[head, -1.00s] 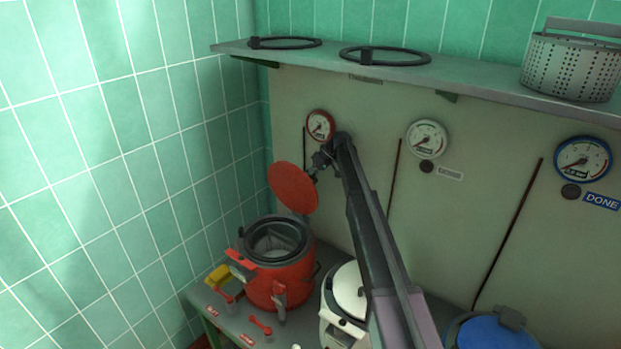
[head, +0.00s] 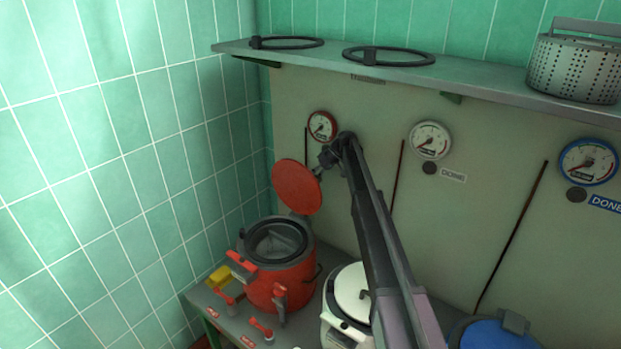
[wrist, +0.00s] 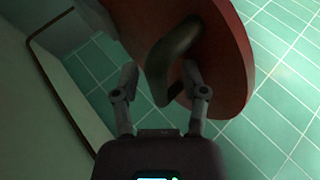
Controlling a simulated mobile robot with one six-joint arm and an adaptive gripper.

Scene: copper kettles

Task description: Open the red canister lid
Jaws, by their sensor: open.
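The red canister (head: 283,284) stands on the counter at the lower left in the head view, with its round mouth (head: 276,241) uncovered and a pale lining inside. Its red lid (head: 298,187) is up and tilted steeply above the back of the canister. In the wrist view the lid (wrist: 228,60) is at the upper right, with a dark curved handle (wrist: 168,58) on it. My gripper (wrist: 160,85) is open, with its fingers on either side of the handle; I cannot tell whether they touch it. In the head view my arm hides part of the gripper.
A white canister (head: 345,300) stands to the right, partly behind my arm. A blue lid (head: 494,333) is at the bottom right. Red levers (head: 262,328) and a yellow piece (head: 219,276) lie near the red canister. A shelf (head: 470,77) with a perforated basket (head: 573,70) runs above.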

